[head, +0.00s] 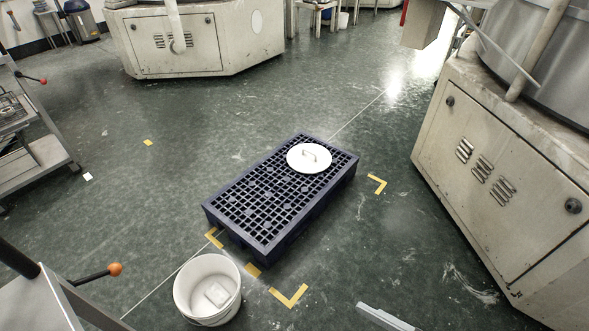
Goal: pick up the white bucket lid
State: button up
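The white bucket lid (301,163) is a round disc with a small handle on top. It lies flat on the far end of a dark blue slatted pallet (240,238) on the floor. The lid is fully visible and nothing touches it from above. A white bucket (196,299) stands open on the floor in front of the pallet's near end, with a pale object inside that I cannot identify. My gripper is not in view.
Yellow corner marks (289,296) lie on the green floor around the pallet. A large machine cabinet (505,185) stands at the right, another machine (200,40) at the back. A metal cart (35,145) is at the left. Floor around the pallet is mostly clear.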

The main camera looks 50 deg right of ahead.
aim_at(308, 158)
jog(key=i+l+z, duration=0.15)
jog(key=z, duration=0.5)
jog(key=i+l+z, duration=0.25)
jog(key=i, duration=0.25)
jog(key=i+j+z, duration=0.1)
jog(key=i+z, duration=0.2)
jog(key=i, duration=0.65)
